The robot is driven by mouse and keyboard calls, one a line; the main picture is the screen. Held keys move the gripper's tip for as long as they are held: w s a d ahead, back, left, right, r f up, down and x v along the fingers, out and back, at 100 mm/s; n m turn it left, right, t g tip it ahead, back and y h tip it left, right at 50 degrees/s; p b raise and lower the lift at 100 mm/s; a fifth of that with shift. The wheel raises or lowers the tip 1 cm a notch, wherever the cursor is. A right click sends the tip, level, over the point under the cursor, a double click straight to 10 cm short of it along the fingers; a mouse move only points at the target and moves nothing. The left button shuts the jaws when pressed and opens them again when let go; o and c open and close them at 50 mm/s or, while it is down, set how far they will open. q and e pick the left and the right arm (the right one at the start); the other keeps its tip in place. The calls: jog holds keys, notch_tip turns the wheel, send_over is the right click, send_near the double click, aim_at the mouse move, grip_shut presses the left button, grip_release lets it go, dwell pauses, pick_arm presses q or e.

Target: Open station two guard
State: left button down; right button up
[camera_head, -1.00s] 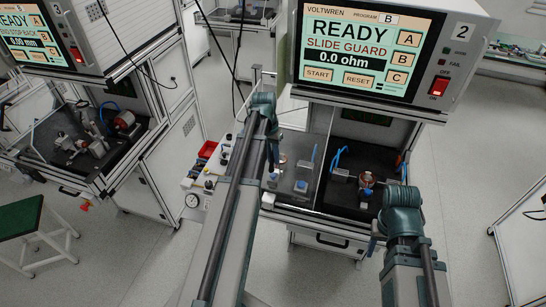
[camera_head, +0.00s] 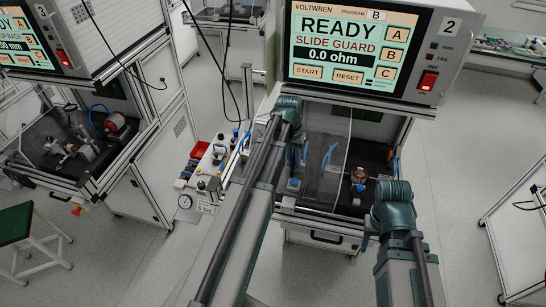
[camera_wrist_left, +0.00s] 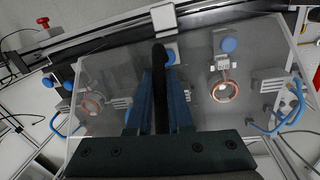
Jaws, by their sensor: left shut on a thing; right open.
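The station two guard (camera_head: 335,150) is a clear sliding panel in the bay under the screen marked 2. It covers the left and middle of the bay, and the right part is uncovered. In the left wrist view the clear panel (camera_wrist_left: 195,115) spans most of the picture. My left gripper (camera_wrist_left: 160,95) is shut on the dark upright handle (camera_wrist_left: 160,62) of the guard. My left wrist partly hides the handle in the head view. My right gripper (camera_head: 369,241) is open and apart from the guard, low and right of the bay; its fingers are mostly hidden.
The screen (camera_head: 352,45) reads READY, SLIDE GUARD. A copper-wound stator (camera_head: 358,176) sits in the uncovered right part of the bay. A side shelf (camera_head: 199,183) with a red bin and gauge stands left. A rail (camera_wrist_left: 110,37) runs along the panel's edge.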

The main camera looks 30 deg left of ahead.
pick_arm(q)
jog(key=w+d, duration=0.3)
jog(key=d, duration=0.9)
jog(key=w+d, duration=0.2)
jog(key=d, duration=1)
jog(key=shift+w+d, duration=0.15)
jog(key=shift+w, duration=0.25)
jog(key=c, duration=1.1)
grip_release()
jog(key=shift+d, duration=0.1)
jog(key=shift+c, duration=0.2)
jog(key=o, duration=0.3)
jog(key=shift+d, duration=0.1)
jog(key=shift+r, duration=0.1)
